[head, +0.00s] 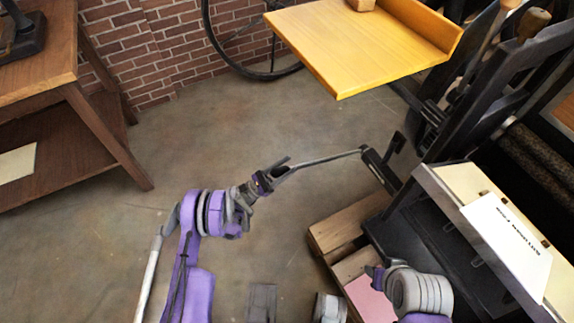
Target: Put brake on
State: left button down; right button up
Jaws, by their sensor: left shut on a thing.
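The brake lever, a thin grey rod (322,160), sticks out to the left from the dark side of the hand press (446,245). My left gripper (278,170) is shut on the free left end of this rod, over the open floor. The rod's other end meets a black bracket (379,168) on the press. My right arm shows at the lower right, in front of the press. Its gripper (375,277) is only partly seen, and its fingers cannot be made out.
A yellow wooden board (365,45) juts out above the press. A wooden pallet (338,228) lies under the press's left side. A paper sheet (507,240) lies on the press bed. A brown table (60,110) stands at the left. The floor between is clear.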

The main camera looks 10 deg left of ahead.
pick_arm(q)
jog(key=shift+s+f, duration=0.1)
jog(key=shift+f, duration=0.15)
jog(key=shift+c, duration=2.2)
grip_release()
jog(key=shift+r, duration=0.1)
jog(key=shift+a, duration=0.1)
jog(key=v, duration=1)
jog(key=shift+s+a, duration=0.2)
